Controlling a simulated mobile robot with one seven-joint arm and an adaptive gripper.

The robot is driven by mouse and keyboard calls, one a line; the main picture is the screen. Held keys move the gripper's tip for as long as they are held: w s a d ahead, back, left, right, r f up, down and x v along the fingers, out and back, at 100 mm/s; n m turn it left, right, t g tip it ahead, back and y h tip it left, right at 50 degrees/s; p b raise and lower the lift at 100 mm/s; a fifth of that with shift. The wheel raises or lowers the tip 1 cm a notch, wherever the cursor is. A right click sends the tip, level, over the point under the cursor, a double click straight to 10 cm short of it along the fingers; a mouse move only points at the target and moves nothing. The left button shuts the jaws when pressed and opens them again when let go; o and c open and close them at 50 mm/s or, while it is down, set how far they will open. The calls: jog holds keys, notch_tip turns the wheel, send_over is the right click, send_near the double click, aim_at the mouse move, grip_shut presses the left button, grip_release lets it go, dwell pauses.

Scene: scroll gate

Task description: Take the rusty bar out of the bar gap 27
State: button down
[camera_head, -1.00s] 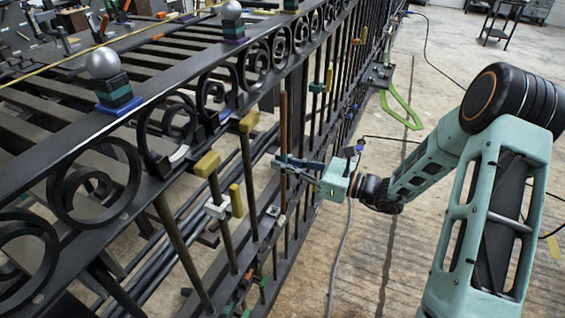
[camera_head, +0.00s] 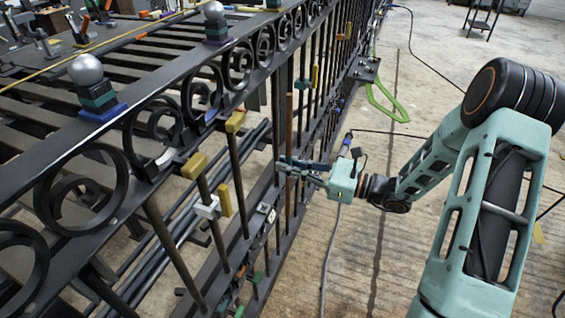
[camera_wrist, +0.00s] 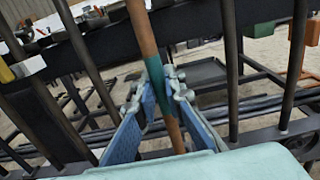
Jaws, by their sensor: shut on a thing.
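The rusty bar (camera_head: 289,125) is a slim reddish-brown rod, upright in the head view beside the black scroll gate (camera_head: 190,200). Its top end is free. In the wrist view the bar (camera_wrist: 143,28) runs slanted between my jaws, with a teal band around it. It passes in front of the dark rail, between two black bars. My gripper (camera_head: 287,166) is shut on it from the right; its blue fingers also show in the wrist view (camera_wrist: 155,90). The bar's lower end is hard to make out. I cannot tell how far it stands from the gap.
Yellow blocks (camera_head: 193,165) and a white clamp (camera_head: 207,207) sit on the gate's bars left of my gripper. A green handle-like loop (camera_head: 388,105) sticks out behind. A grey cable (camera_head: 326,265) lies on the floor. The concrete floor right of the gate is mostly clear.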

jog(key=p+v, duration=0.1)
jog(key=v, duration=0.6)
jog(key=shift+d, duration=0.15)
dwell(0.6)
jog(key=shift+r, duration=0.1)
